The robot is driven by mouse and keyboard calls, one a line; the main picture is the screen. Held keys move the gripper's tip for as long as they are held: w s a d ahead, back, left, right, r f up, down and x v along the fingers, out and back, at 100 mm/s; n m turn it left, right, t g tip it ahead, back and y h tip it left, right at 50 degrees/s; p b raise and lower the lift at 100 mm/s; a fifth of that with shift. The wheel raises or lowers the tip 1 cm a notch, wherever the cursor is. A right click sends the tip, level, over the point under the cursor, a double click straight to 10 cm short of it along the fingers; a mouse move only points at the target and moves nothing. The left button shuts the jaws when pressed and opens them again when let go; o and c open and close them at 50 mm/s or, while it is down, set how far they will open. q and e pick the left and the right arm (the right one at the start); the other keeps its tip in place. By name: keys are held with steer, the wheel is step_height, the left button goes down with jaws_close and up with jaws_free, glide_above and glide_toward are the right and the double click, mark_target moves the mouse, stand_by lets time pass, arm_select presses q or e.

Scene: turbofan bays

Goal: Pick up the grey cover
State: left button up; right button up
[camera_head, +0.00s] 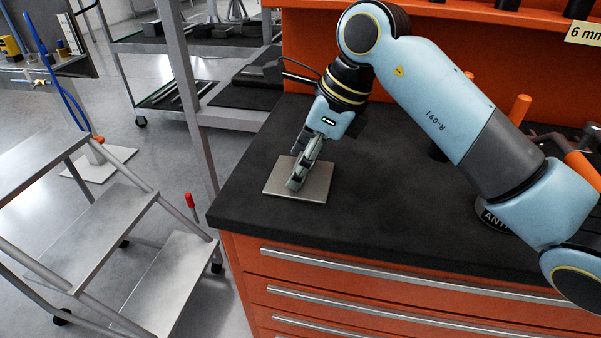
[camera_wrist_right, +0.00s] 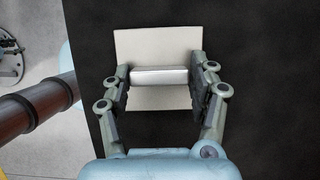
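The grey cover is a flat, square, light grey plate (camera_head: 316,188) with a raised bar handle. It lies flat on the black worktop near its left end. In the right wrist view the cover (camera_wrist_right: 155,43) shows its handle (camera_wrist_right: 160,77) across the middle. My right gripper (camera_head: 296,184) points down over the cover and hides part of it. In the wrist view the right gripper (camera_wrist_right: 160,80) is open, with one finger at each end of the handle. The gaps there are very narrow, and I cannot tell whether the fingers touch. My left gripper is out of view.
The black worktop (camera_head: 390,215) has free room right of the cover and sits on orange drawers (camera_head: 400,300). Orange tool handles (camera_head: 520,108) stand at the right. A step ladder (camera_head: 110,220) and a shelf rack (camera_head: 190,60) stand at the left.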

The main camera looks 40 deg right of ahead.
steer(key=c, duration=0.7)
steer(key=shift+r, duration=0.1)
steer(key=shift+c, duration=0.2)
